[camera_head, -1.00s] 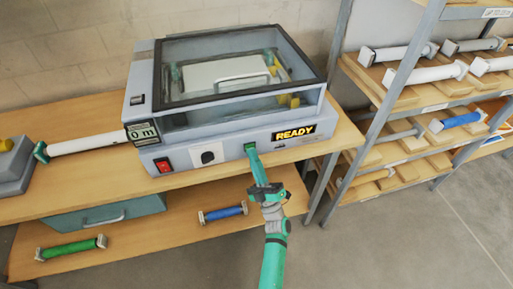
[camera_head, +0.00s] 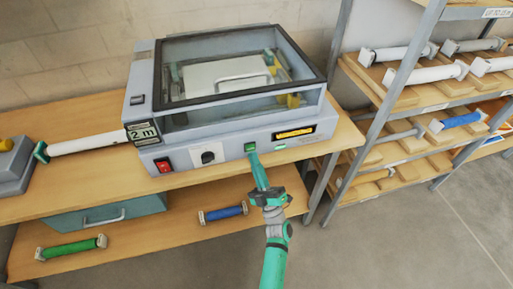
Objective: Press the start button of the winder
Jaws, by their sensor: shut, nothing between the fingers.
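The winder (camera_head: 225,100) is a grey machine with a clear lid, standing on the wooden bench. On its front are a red switch (camera_head: 163,165), a dark knob on a white plate (camera_head: 208,157) and a green start button (camera_head: 250,147). A small green light (camera_head: 280,146) is lit under the yellow display (camera_head: 294,133), whose text I cannot read. The side counter (camera_head: 142,132) reads 2 m. My gripper (camera_head: 253,157) is shut and empty, its tip just below the green button; I cannot tell if it touches.
A white roll (camera_head: 88,143) runs out of the winder's left side. A green roll (camera_head: 70,247) and a blue roll (camera_head: 223,212) lie on the lower shelf beside a teal drawer (camera_head: 105,215). A rack with rolls (camera_head: 425,73) stands at the right.

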